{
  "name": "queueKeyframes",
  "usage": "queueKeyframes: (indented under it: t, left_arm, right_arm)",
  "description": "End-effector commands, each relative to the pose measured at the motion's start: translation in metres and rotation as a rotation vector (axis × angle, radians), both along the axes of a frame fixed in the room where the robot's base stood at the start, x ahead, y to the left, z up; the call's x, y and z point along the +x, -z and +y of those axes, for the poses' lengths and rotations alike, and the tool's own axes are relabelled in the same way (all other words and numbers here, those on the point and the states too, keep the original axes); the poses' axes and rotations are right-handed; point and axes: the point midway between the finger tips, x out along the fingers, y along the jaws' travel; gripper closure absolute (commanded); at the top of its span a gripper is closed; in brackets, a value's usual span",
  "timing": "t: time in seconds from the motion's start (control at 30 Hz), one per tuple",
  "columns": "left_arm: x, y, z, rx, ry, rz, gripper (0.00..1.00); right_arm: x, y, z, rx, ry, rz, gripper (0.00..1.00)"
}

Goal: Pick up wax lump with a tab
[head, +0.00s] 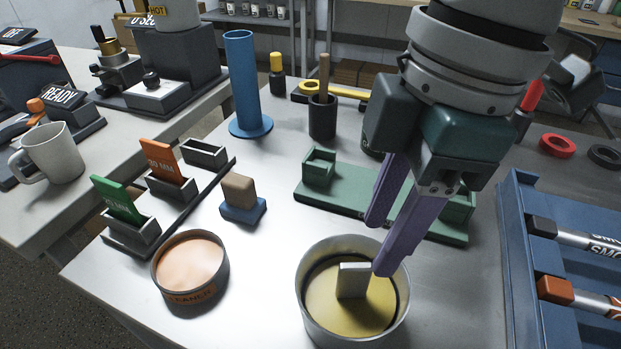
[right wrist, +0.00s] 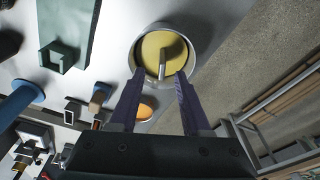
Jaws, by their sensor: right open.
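The wax lump (head: 334,305) is a yellow disc lying inside a round grey metal pot (head: 307,279) near the front edge of the table. A pale upright tab (head: 351,281) stands up from its middle. My right gripper (head: 379,245) has purple fingers and is open and empty, above the far right side of the pot. In the right wrist view, the wax (right wrist: 151,48) and its tab (right wrist: 162,64) lie ahead, between and beyond the open fingertips (right wrist: 161,75). The fingers appear apart from the tab. My left gripper is not in view.
A green fixture (head: 336,194) stands just behind the pot. A round cleaner tin (head: 190,262) and a brown block on a blue base (head: 241,196) are to the left. A blue tray (head: 512,249) with markers stands at the right. Bare table lies between tin and pot.

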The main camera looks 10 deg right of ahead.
Motion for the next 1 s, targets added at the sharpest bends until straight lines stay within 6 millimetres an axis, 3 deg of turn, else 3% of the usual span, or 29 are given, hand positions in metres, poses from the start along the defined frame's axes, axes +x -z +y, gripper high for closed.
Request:
queueKeyframes:
  t: [0.4, 0.73, 1.0]
  left_arm:
    - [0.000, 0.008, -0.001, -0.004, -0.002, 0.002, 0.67]
    - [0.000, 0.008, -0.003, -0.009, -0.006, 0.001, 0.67]
    - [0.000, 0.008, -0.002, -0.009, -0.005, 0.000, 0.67]
  right_arm:
    - [-0.002, 0.051, 0.019, 0.000, 0.002, 0.000, 0.53]
    - [-0.001, 0.058, 0.020, 0.001, 0.000, -0.004, 0.53]
    - [-0.001, 0.057, 0.019, 0.001, 0.001, -0.004, 0.83]
